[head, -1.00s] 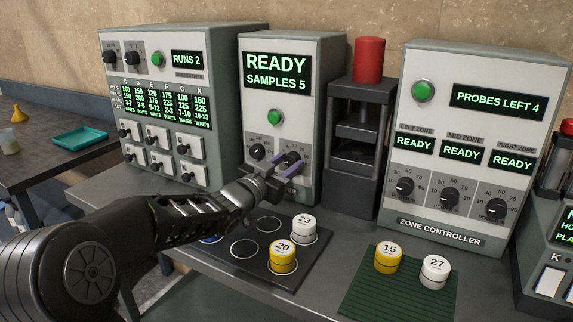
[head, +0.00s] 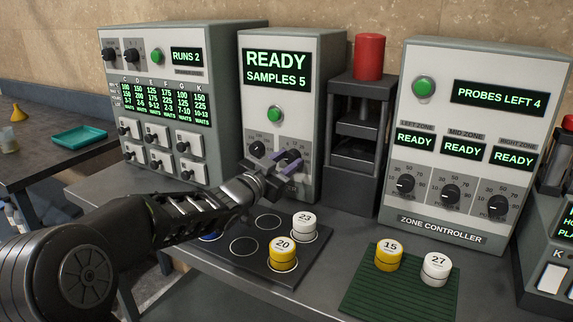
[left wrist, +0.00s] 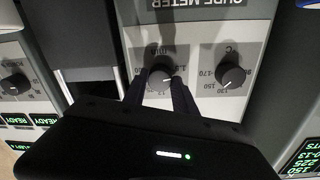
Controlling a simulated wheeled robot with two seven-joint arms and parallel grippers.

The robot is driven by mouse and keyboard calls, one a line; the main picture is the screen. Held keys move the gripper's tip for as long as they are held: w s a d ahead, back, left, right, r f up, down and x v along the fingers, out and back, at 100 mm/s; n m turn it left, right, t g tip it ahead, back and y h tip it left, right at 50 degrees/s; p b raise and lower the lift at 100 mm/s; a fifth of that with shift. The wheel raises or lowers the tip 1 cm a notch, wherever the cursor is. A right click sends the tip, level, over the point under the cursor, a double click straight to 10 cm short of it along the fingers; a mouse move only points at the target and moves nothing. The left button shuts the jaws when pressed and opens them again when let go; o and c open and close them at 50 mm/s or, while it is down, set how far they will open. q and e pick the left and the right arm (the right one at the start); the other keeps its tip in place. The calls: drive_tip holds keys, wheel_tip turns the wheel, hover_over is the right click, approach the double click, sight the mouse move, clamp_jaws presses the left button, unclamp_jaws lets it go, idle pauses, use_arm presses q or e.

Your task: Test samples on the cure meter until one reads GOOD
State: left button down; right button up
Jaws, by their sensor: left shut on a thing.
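The cure meter (head: 312,110) stands at the back middle; its screen reads READY, SAMPLES 5, above a green button (head: 275,114). My left gripper (head: 287,160) is shut on its right-hand knob (left wrist: 161,84); the left wrist view shows the fingers on either side of that knob. The meter's left-hand knob (head: 257,149) is free. White sample 23 (head: 305,225) and yellow sample 20 (head: 282,253) stand on a dark mat (head: 262,268) with ringed places. A blue piece (head: 211,237) there is mostly hidden by my arm. Yellow sample 15 (head: 389,254) and white sample 27 (head: 436,267) stand on a green mat (head: 385,299).
A press with a red top (head: 369,57) stands right of the meter. A zone controller (head: 470,70) reads PROBES LEFT 4. A panel reading RUNS 2 (head: 187,56) stands left. A teal tray (head: 80,138) lies on the left side table. Bench space between the mats is clear.

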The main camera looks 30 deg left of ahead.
use_arm(q)
drive_tip(key=m+b, duration=0.2)
drive_tip(key=shift+f+m, duration=0.15)
drive_tip(key=shift+m, duration=0.15)
drive_tip(key=shift+m+b, duration=1)
drive_tip(key=shift+m, duration=0.6)
drive_tip(key=c, duration=1)
unclamp_jaws()
drive_tip(key=shift+r, duration=0.2)
drive_tip(key=s, duration=0.7)
drive_tip(key=shift+s+p, duration=0.4)
